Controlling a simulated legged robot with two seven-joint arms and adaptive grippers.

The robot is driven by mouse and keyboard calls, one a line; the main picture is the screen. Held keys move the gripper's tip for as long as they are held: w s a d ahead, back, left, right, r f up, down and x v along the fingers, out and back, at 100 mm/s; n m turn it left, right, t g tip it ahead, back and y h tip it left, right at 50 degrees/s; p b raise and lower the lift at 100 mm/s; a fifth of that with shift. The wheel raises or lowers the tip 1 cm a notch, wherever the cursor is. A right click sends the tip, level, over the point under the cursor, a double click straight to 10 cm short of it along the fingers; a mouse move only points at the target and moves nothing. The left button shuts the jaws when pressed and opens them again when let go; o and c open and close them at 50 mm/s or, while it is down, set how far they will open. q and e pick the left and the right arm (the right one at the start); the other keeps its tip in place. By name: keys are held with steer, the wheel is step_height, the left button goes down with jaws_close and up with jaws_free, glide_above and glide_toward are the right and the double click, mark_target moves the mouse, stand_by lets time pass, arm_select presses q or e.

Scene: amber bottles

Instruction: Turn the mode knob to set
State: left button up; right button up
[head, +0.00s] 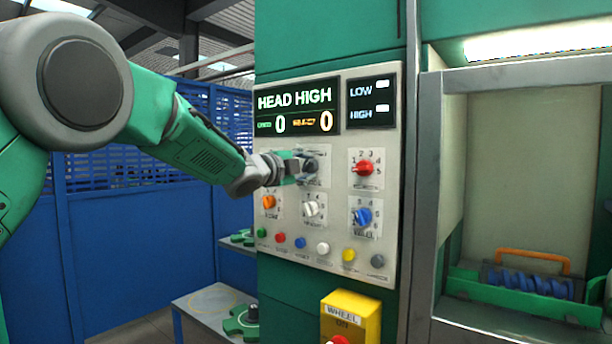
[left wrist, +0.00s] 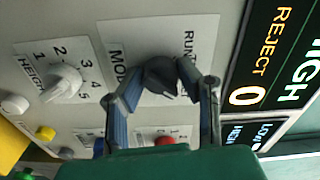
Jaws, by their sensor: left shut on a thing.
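The black mode knob (left wrist: 160,75) is on a white plate lettered MODE and RUN, at the middle of the left wrist view. In the head view the knob (head: 313,165) is partly hidden behind my left gripper (head: 296,167), at the upper left of the knob group. In the left wrist view the fingers of my left gripper (left wrist: 158,80) are shut on the knob from two sides. A small pale mark shows on the knob's lower edge. The set lettering is not readable, so I cannot tell the position pointed to. My right gripper is not in view.
Close by are a red knob (head: 365,168), an orange knob (head: 268,202), a white knob (head: 312,208) and a blue knob (head: 362,216). A row of coloured buttons (head: 322,248) runs below. The display (head: 297,107) reads HEAD HIGH. A yellow box (head: 351,312) stands out lower down.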

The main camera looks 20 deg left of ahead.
arm_select(q)
steer(key=shift+d+m+b, duration=0.1)
steer(key=shift+m+b, duration=0.3)
steer(key=shift+m, duration=0.4)
steer(key=shift+f, duration=0.1)
steer(key=o, duration=1.1)
steer(key=shift+d, duration=0.1)
steer(key=shift+s, duration=0.3)
steer(key=v, duration=1.1)
steer(key=shift+a, duration=0.2)
